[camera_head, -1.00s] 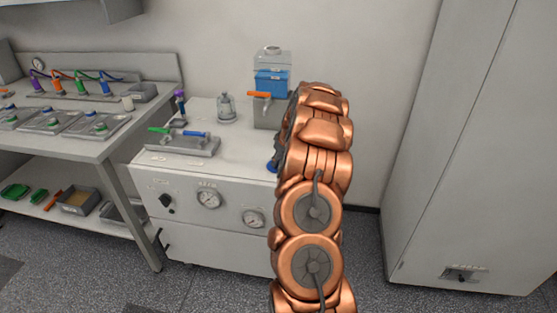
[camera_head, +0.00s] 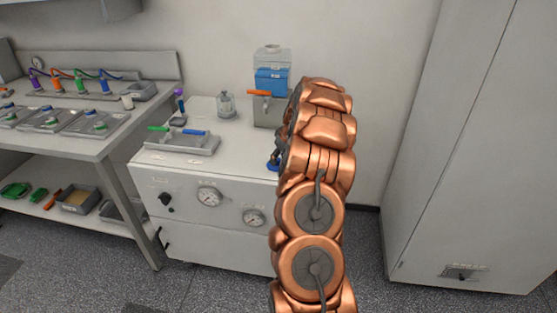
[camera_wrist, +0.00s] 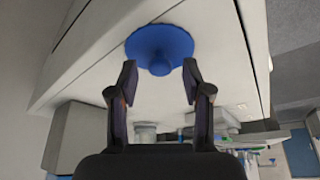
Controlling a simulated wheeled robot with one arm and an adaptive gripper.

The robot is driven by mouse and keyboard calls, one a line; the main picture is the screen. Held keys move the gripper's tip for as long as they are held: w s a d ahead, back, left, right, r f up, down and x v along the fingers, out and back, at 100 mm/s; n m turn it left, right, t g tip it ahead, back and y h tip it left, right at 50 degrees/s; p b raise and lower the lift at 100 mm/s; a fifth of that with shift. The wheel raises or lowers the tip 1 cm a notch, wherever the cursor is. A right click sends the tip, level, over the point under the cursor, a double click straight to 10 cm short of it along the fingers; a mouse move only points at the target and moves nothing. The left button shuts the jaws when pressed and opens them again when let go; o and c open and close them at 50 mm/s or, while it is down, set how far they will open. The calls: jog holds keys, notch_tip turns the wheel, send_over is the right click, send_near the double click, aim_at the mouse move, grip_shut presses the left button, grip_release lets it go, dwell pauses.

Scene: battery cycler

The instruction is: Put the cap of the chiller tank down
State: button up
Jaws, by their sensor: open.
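The blue round cap (camera_wrist: 160,42) with its small knob shows in the wrist view, against the white cabinet top, just beyond my fingertips. It appears to lie on that top. My gripper (camera_wrist: 160,82) is open, its two fingers apart on either side of the knob's line, with nothing between them. In the head view a small blue part (camera_head: 273,161) shows at the cabinet top's right side, partly hidden by my arm. A clear tank with blue contents (camera_head: 271,80) stands at the back, on a grey box (camera_head: 266,112) with an orange handle.
The white cabinet (camera_head: 225,235) has gauges on its front. A bench (camera_head: 85,146) is at left, a tall cabinet (camera_head: 450,150) at right.

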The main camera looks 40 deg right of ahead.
jog(key=b+v, duration=0.3)
jog(key=v, duration=0.8)
jog(key=s+a+r+n+g+y, duration=0.1)
jog(key=s+a+r, duration=0.1)
jog(key=a, duration=0.9)
jog(key=s+a+r+g, duration=0.1)
jog(key=s+a, duration=0.2)
jog(key=a, duration=0.7)
jog(key=s+a+r+n+g+y, duration=0.1)
jog(key=s+a+r, duration=0.1)
jog(key=a, duration=0.9)
jog(key=s+a+f+g, duration=0.1)
jog(key=s+a, duration=0.3)
jog(key=s, duration=0.5)
jog(key=s+a+f+m+g+h, duration=0.1)
jog(key=s+a, duration=0.3)
jog(key=s, duration=0.4)
jog(key=s+a+f+g+h, duration=0.1)
jog(key=s+a, duration=0.3)
jog(key=s, duration=0.5)
jog(key=shift+s+f+m, duration=0.25)
jog(key=shift+s+m, duration=0.1)
jog(key=shift+m, duration=0.05)
